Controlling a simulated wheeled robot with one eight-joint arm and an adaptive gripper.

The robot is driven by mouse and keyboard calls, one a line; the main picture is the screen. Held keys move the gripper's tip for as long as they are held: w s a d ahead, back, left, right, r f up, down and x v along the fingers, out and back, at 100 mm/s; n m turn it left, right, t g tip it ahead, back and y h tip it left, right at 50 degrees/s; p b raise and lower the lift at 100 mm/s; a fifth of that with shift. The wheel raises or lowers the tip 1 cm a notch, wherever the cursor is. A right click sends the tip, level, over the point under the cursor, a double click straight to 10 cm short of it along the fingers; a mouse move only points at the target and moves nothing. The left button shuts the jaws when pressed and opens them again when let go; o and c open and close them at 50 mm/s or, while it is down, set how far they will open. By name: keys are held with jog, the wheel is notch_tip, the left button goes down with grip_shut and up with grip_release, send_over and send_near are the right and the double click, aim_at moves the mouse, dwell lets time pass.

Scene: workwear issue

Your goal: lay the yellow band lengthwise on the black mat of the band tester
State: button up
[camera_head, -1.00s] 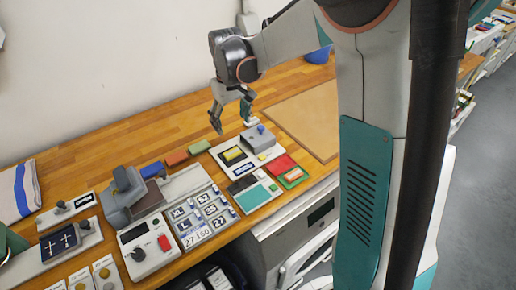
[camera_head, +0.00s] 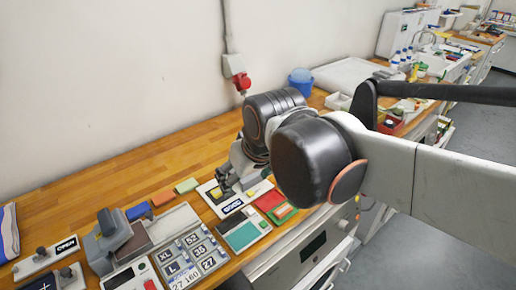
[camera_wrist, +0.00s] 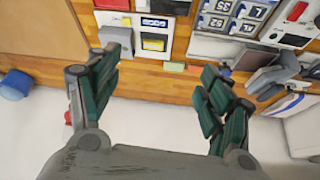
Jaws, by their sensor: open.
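A yellow strip (camera_wrist: 154,44) lies within a black rectangle (camera_wrist: 154,35) on a white panel (camera_wrist: 138,30), at the top of the wrist view. I take these for the band, the mat and the tester, but the detail is small. In the head view my gripper (camera_head: 226,182) hangs over the back of this panel (camera_head: 208,192) and partly hides it. In the wrist view its two green-padded fingers (camera_wrist: 162,75) are wide apart with nothing between them. The panel lies beyond the fingertips.
Green (camera_head: 187,185), orange (camera_head: 163,197) and blue (camera_head: 137,211) blocks lie in a row on the wooden bench. A size-label board (camera_head: 190,255) and a grey clamp device (camera_head: 110,240) stand left of the panel. A blue tub (camera_head: 300,80) is farther back. Bare wood lies along the wall.

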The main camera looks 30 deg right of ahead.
jog(key=shift+t, duration=0.8)
jog(key=shift+s+f, duration=0.25)
jog(key=shift+s, duration=0.65)
jog(key=shift+s+f, duration=0.25)
jog(key=shift+s, duration=0.6)
jog(key=shift+s+f, duration=0.25)
jog(key=shift+s, duration=0.65)
notch_tip(320, 180, down, 5)
jog(key=b, duration=0.5)
jog(key=shift+f, duration=0.1)
